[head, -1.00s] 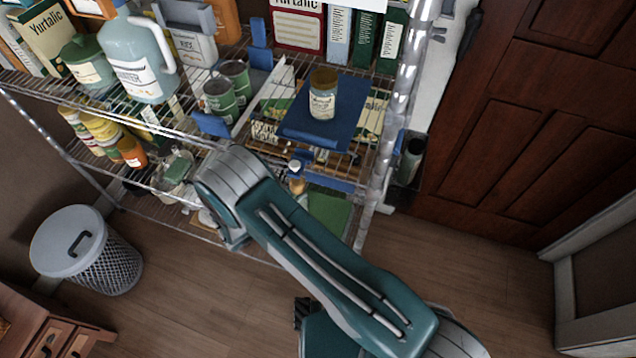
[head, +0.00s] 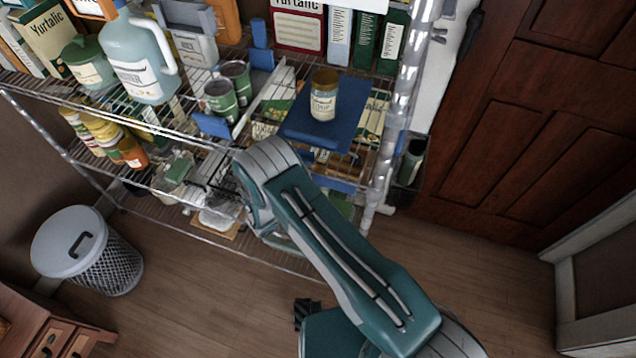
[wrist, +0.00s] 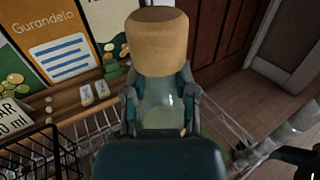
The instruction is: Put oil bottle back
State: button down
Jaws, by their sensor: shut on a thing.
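My gripper (wrist: 159,112) is shut on a bottle with a wide tan cap (wrist: 158,42) and a pale, see-through greenish body (wrist: 160,100), which I take for the oil bottle. The fingers press on both sides of the body below the cap. The bottle's lower part is hidden by my gripper. In the head view my gripper and this bottle are hidden behind my arm, which reaches to the lower part of the wire shelf (head: 190,232).
A jar (head: 323,98) stands on a blue board (head: 318,128) above my arm. A black wire basket (wrist: 38,155) is at left in the wrist view, below a Gurandelo box (wrist: 55,40). A wastebasket (head: 75,245) stands at left. Floor (head: 470,270) is clear at right.

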jog(key=shift+a+f, duration=0.35)
jog(key=shift+f, duration=0.1)
jog(key=shift+d, duration=0.25)
jog(key=shift+c, duration=2)
grip_release()
jog(key=shift+d, duration=0.15)
jog(key=shift+a, duration=0.25)
jog(key=shift+s+a, duration=0.2)
jog(key=shift+a, duration=0.1)
jog(key=v, duration=1.1)
jog(key=shift+s, duration=0.15)
jog(key=shift+s, duration=0.1)
